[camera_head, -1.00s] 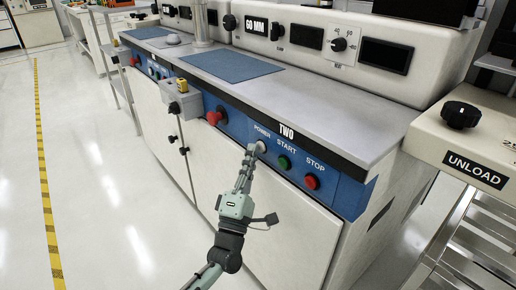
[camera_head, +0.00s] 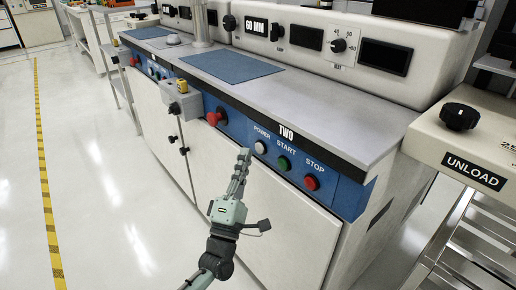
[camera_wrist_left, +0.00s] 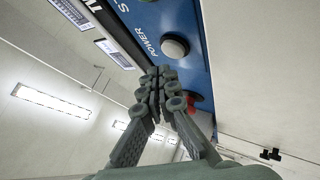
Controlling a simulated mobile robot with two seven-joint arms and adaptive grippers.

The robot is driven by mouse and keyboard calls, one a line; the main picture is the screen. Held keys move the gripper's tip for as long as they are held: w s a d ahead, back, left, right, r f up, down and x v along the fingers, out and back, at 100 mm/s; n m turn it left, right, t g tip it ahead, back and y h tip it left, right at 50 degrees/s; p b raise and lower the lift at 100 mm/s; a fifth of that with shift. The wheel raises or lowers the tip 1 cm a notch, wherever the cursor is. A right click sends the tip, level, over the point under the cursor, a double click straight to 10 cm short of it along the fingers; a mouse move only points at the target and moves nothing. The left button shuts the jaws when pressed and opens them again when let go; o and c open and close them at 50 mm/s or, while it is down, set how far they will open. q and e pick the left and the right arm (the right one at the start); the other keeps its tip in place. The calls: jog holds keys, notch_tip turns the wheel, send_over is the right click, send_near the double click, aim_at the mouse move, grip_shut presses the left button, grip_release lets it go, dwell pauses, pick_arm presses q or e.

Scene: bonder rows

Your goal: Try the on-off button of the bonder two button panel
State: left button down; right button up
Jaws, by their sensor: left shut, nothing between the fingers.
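The bonder two button panel (camera_head: 232,124) is a blue strip under the counter edge marked TWO. Its white POWER button (camera_head: 260,147) shows uncovered, left of the green START button (camera_head: 284,163) and the red STOP button (camera_head: 311,182). In the left wrist view the white POWER button (camera_wrist_left: 175,47) sits just above the fingertips, beside its label. My left gripper (camera_head: 244,153) is shut and empty, a little left of the POWER button and apart from it. It also shows in the left wrist view (camera_wrist_left: 158,72). My right gripper is not in view.
A red knob (camera_head: 216,117) stands out from the panel to the left, near a grey box with a yellow top (camera_head: 182,86). The UNLOAD machine (camera_head: 470,150) stands at the right. The floor on the left is clear, with a yellow-black line.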

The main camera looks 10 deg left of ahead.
pick_arm(q)
jog(key=s+a, duration=0.2)
jog(key=s, duration=0.1)
jog(key=shift+s+a+p, duration=0.3)
jog(key=shift+a+p, duration=0.1)
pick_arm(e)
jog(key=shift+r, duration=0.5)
